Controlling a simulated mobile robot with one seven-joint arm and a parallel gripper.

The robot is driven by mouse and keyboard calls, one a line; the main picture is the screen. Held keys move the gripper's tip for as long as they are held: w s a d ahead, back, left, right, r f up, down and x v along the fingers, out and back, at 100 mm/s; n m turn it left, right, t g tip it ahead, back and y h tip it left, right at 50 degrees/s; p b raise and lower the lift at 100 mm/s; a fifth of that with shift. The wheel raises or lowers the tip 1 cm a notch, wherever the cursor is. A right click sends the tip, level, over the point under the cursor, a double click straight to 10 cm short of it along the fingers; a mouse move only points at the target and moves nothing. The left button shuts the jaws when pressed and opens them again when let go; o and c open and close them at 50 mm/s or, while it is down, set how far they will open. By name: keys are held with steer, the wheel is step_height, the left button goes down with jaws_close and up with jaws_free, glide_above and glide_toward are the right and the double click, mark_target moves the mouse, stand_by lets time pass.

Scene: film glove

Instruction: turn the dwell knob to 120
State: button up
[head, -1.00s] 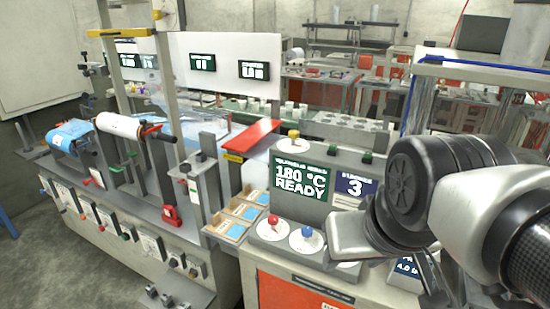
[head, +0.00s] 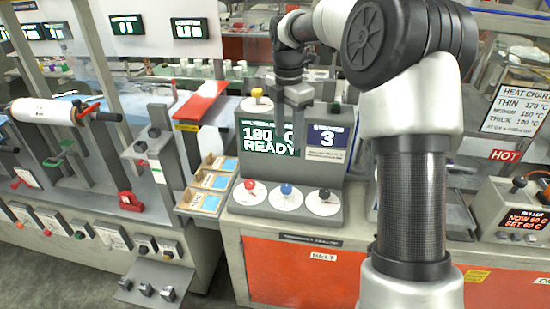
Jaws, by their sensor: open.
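A grey console (head: 340,208) carries a red knob (head: 250,185), a blue knob (head: 286,189) and a black knob (head: 324,195) on white round dials along its front ledge. The dial marks are too small to read, so I cannot tell which knob is dwell. A yellow knob (head: 257,94) stands on top of the console. The green screen (head: 268,141) reads "180 °C READY" and the blue panel (head: 328,142) shows 3.
Sample trays with blue cards (head: 214,181) lie left of the console. A red plate (head: 202,100) is behind them. At right are a roller control box (head: 518,215) with its own knobs and a heat chart (head: 517,108). My arm covers the area right of the console.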

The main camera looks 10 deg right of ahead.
step_height(320, 180, down, 2)
steer(key=w+n, duration=0.1)
steer(key=w, duration=0.1)
glide_toward(286, 187)
steer(key=shift+n, duration=0.3)
step_height(286, 187, down, 8)
steer(key=shift+w+d+f, duration=0.1)
steer(key=shift+w+d, duration=0.05)
steer(key=c, duration=1)
steer(key=shift+c, duration=0.2)
